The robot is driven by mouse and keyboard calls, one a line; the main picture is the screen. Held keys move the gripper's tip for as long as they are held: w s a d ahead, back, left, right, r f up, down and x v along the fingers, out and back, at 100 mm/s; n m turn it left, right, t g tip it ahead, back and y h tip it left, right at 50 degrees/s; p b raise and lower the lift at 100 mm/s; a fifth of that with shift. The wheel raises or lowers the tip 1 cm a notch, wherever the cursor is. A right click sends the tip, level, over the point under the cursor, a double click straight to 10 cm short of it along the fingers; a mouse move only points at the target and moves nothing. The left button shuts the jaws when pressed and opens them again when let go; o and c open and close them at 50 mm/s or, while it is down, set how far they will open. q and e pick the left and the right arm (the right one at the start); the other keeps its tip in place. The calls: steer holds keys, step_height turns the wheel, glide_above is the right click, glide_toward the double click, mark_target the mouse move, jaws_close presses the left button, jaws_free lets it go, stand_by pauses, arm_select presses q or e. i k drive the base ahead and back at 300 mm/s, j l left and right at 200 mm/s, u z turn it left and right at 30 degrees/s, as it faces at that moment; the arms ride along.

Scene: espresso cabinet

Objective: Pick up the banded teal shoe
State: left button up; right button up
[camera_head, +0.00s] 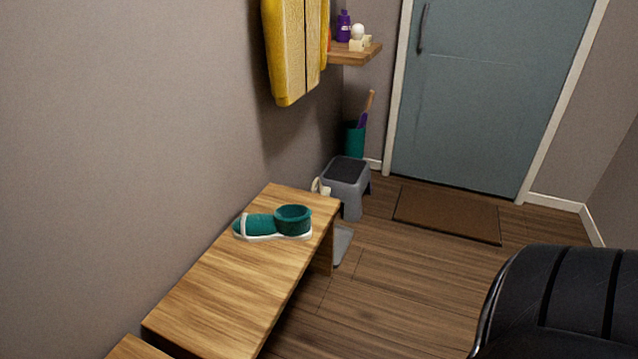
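The teal shoe (259,226) lies on the far end of the wooden bench (224,283), near its right edge. It has a white sole, a pale band across its toe part and a round teal collar, with the toe pointing left toward the wall. Nothing touches it except the bench top. Neither of my grippers is in view.
A grey step stool (346,178) stands just past the bench, with a teal bin (355,140) behind it. A yellow coat (291,50) hangs above. A black padded seat (570,300) fills the lower right. The floor between bench and seat is clear.

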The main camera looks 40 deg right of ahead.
mark_target(289, 222)
steer(key=i+z, duration=0.1)
steer(key=z, duration=1.1)
